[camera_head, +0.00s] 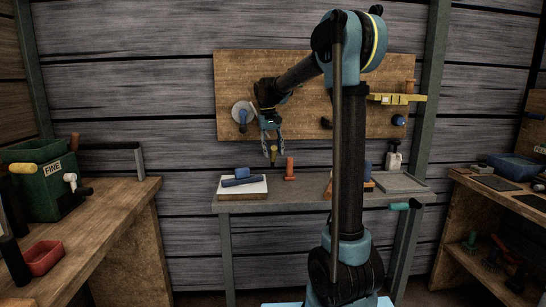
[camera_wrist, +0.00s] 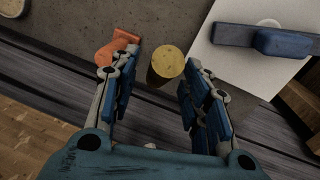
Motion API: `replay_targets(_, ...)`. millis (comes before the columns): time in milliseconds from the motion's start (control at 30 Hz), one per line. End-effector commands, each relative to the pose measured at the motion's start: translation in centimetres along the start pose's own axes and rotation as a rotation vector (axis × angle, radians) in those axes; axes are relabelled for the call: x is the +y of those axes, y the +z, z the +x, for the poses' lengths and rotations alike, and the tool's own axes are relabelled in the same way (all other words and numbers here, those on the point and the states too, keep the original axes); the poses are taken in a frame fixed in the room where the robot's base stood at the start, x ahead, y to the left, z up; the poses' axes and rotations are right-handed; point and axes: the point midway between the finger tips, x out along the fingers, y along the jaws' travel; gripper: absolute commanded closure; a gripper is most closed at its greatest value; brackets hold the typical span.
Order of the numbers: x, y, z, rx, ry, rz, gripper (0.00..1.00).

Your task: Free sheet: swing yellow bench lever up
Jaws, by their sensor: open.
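The yellow bench lever (camera_head: 273,155) shows as a small yellow end just below my gripper (camera_head: 272,137) in the head view. In the wrist view its round yellow end (camera_wrist: 167,65) lies between the two fingertips of my gripper (camera_wrist: 158,70), with a gap on each side. The gripper is open, points down and holds nothing. The white sheet (camera_head: 258,188) lies on a board on the bench, under a dark blue bar with a block (camera_head: 243,180). The sheet also shows in the wrist view (camera_wrist: 228,62), right of the lever. The lever's lower part is hidden.
An orange upright piece (camera_head: 290,168) stands on the grey bench (camera_head: 310,201) right of the lever; in the wrist view it is close to the left finger (camera_wrist: 115,48). A wooden pegboard (camera_head: 300,70) stands behind. A white bottle (camera_head: 393,158) is farther right.

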Motion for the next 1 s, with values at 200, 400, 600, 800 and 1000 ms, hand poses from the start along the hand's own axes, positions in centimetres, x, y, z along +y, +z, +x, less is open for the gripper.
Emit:
replay_targets(200, 0.0, 0.0, 1.9, 0.000, 0.000, 0.000, 0.57)
replay_targets(400, 0.0, 0.0, 2.3, 0.000, 0.000, 0.000, 0.57)
replay_targets(600, 0.0, 0.0, 2.3, 0.000, 0.000, 0.000, 0.66)
replay_targets(800, 0.0, 0.0, 2.2, 0.000, 0.000, 0.000, 1.00)
replay_targets(1000, 0.0, -0.1, 2.2, -0.012, -0.001, 0.000, 1.00)
